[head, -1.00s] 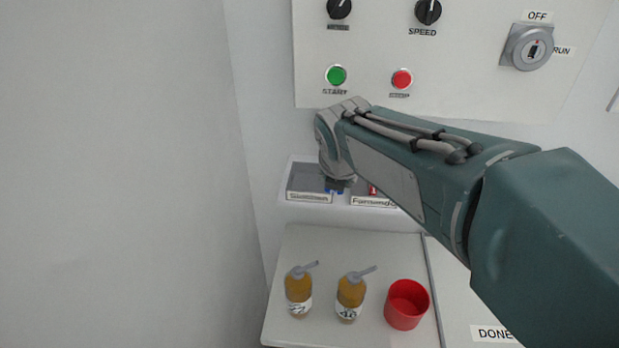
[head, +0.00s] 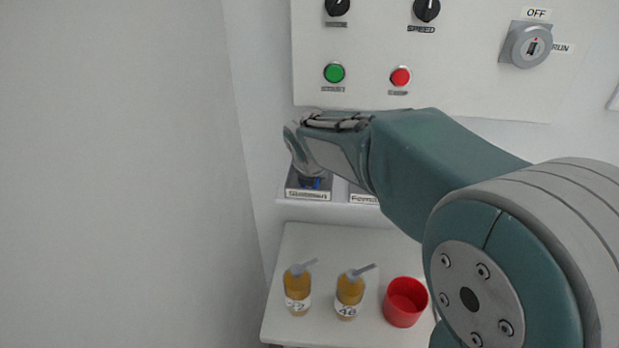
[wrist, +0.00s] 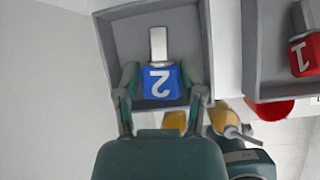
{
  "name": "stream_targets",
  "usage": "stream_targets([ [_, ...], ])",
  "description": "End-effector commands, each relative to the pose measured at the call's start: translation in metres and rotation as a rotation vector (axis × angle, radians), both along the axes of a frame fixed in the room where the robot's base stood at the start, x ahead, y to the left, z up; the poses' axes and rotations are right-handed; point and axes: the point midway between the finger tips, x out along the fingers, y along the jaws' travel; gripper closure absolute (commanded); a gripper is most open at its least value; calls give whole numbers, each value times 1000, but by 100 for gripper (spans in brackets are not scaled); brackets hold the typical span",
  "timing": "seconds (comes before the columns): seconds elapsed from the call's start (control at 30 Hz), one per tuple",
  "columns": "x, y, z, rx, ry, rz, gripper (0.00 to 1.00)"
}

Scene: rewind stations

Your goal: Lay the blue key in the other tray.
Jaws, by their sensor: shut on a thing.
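The blue key (wrist: 162,82), with a white 2 on its head and a grey shank, is between the fingers of my gripper (wrist: 161,88) in the wrist view. My gripper is shut on it. It is over or inside the left tray (wrist: 112,45); I cannot tell whether it touches the floor. The right tray (wrist: 250,50) holds a red key (wrist: 303,52) marked 1. In the head view my arm hides most of that tray.
Below the trays, a shelf (head: 335,245) carries two amber bottles (head: 297,290) (head: 349,293) and a red cup (head: 405,302). A panel (head: 450,80) with knobs, buttons and a key switch (head: 530,45) is above. A bare wall (head: 120,170) stands close on the left.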

Motion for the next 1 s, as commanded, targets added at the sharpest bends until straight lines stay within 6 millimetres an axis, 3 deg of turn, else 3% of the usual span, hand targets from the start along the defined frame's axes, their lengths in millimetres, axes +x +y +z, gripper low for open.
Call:
stream_targets([
  [0.1,6,3,-13,0,1,0,93],
  [0.43,7,4,-16,0,1,0,93],
  [0.47,7,4,-16,0,1,0,40],
  [0.5,7,4,-16,0,0,0,22],
  [0.53,7,4,-16,0,0,0,14],
  [1.0,6,4,-11,0,-2,0,14],
])
